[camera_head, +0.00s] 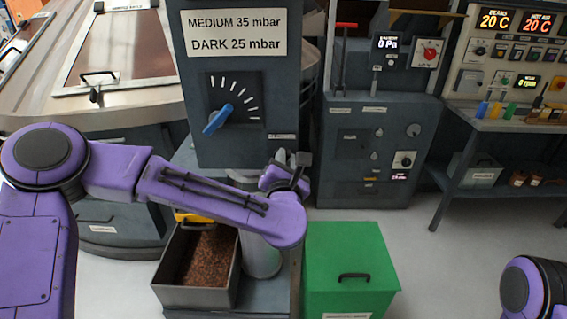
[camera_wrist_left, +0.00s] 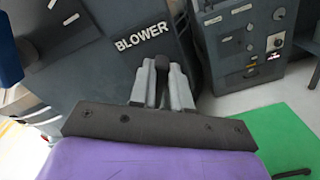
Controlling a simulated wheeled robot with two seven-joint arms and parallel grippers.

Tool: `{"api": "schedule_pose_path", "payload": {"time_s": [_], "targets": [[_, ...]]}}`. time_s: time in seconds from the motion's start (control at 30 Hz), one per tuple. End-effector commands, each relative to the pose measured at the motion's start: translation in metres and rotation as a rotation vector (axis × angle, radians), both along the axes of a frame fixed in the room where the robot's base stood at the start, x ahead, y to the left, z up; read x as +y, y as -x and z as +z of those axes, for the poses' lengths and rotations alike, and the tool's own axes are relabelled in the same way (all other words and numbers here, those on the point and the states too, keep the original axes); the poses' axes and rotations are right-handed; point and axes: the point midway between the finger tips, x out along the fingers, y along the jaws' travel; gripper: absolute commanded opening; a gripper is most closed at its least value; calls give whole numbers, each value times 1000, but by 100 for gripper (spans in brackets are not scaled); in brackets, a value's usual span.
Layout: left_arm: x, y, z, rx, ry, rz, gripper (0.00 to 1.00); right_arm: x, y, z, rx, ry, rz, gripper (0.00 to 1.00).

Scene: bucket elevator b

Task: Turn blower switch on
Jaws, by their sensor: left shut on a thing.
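The blower switch (camera_wrist_left: 162,63) shows in the left wrist view as a small dark knob just below the white BLOWER label (camera_wrist_left: 143,40). My left gripper (camera_wrist_left: 162,80) is shut on it, with one grey finger on each side. In the head view, the left gripper (camera_head: 291,163) is at the lower right corner of the grey control box (camera_head: 245,75), below the small label (camera_head: 283,137). There the switch is hidden by the gripper, and its on or off position cannot be told. My right gripper is out of view.
A dial with a blue knob (camera_head: 217,119) is on the box face. Below my left forearm stand a bin of brown beans (camera_head: 165,288) and a green box (camera_head: 350,245). Grey cabinets (camera_head: 375,150) stand behind. Open floor (camera_head: 440,270) lies right of the green box.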

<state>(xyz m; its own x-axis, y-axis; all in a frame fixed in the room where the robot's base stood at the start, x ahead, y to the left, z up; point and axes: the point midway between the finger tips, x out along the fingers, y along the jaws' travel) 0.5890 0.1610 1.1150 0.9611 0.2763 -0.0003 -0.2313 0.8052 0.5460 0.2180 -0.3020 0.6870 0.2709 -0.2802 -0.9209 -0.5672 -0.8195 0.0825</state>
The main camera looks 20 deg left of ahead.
Motion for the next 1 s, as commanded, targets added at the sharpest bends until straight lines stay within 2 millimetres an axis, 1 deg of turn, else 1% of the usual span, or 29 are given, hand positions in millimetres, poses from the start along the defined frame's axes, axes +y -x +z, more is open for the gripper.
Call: {"api": "schedule_pose_path", "payload": {"time_s": [0.23,0.6,0.8,1.0], "targets": [[-3,-2,0,57,-226,1,0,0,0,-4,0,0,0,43],[-6,-3,-3,153,-563,2,0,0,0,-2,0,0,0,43],[-6,-3,-5,200,-724,3,0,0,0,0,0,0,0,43],[-7,-3,-7,236,-847,3,0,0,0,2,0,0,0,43]]}}
